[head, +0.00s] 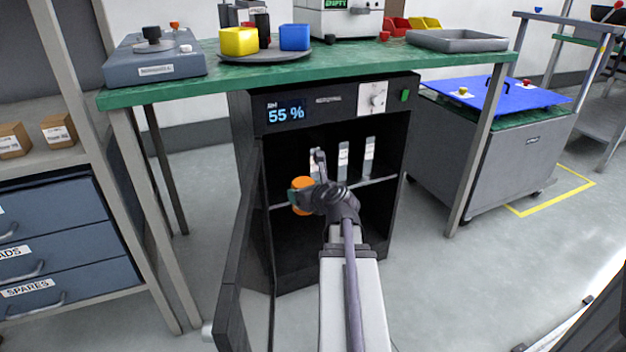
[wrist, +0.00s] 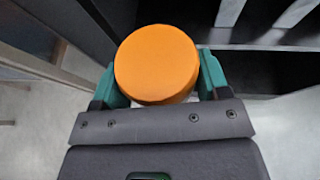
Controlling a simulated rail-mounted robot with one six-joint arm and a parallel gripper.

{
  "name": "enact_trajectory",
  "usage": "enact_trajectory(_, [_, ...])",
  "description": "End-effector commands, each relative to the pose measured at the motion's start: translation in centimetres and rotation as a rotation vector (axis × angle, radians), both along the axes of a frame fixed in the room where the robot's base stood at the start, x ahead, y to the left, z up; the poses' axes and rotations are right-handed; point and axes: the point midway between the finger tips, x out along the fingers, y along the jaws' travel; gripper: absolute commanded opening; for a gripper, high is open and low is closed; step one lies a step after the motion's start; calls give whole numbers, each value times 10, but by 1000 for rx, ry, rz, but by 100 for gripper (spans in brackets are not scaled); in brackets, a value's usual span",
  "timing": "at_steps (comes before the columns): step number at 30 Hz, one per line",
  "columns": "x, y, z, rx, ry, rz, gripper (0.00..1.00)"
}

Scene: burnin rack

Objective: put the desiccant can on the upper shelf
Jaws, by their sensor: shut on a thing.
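The desiccant can is an orange cylinder (head: 301,194) in front of the open dry cabinet (head: 262,150); in the wrist view its round orange top (wrist: 156,64) fills the space between the fingers. My gripper (head: 298,198) is shut on the can, with a green finger on each side of it, as the wrist view also shows (wrist: 157,80). The can is at about the height of the cabinet's shelf edge (head: 375,181), near the opening's left side. Several white-labelled upright items (head: 343,160) stand on that upper shelf. My arm hides part of the shelf and the lower compartment.
The cabinet door (head: 245,260) stands open at the left. A green-topped table (head: 350,67) spans above the cabinet. A grey cart (head: 500,150) with a blue panel stands to the right. The shelf's left part looks free of upright items.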

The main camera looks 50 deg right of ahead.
Motion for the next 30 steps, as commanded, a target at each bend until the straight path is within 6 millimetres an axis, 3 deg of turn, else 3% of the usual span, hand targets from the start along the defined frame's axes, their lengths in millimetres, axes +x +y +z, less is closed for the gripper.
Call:
enact_trajectory(5, [11,-3,2,0,0,1,35])
enact_trajectory(21, [138,-35,2,0,0,0,35])
enact_trajectory(25, [162,-40,2,0,0,1,35])
enact_trajectory(30, [175,-43,2,0,0,0,35])
